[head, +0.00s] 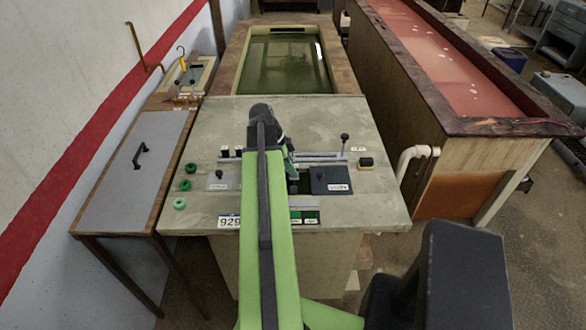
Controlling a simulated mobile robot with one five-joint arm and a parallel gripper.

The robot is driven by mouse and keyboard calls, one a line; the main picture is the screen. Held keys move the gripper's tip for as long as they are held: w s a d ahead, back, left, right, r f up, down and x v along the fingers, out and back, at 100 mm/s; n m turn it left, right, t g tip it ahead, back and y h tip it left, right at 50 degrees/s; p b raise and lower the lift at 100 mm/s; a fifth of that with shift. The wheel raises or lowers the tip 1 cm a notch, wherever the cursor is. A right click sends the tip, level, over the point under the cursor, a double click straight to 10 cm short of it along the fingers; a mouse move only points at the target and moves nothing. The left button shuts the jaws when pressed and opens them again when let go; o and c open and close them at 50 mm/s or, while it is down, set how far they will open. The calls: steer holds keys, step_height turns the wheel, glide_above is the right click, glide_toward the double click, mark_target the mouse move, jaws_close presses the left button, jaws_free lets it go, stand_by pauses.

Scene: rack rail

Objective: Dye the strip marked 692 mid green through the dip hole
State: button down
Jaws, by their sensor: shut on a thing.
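My gripper (291,168) is over the middle of the grey-green bench (190,120), mostly hidden behind my green arm. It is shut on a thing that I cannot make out. I cannot read the number 692 anywhere. A white tag reading 929 (229,222) lies at the bench's front edge. A dark square opening (302,184) shows just below my gripper, beside a dark plate (331,180) with a knob; I cannot tell whether it is the dip hole. A grey plate (219,181) with a knob lies left of my arm. Green swatches (304,216) lie near the front.
Green rings (184,184) lie on the bench's left side. A rail (325,157) crosses the bench, with an upright knobbed lever (344,140) and a small dark block (366,162) at its right. A green vat (285,70) is behind, a red-filled trough (430,60) right, a grey-topped table (130,175) left.

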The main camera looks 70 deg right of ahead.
step_height(320, 180, down, 8)
steer(key=b, duration=0.7)
steer(key=shift+r, duration=0.1)
stand_by(6.8)
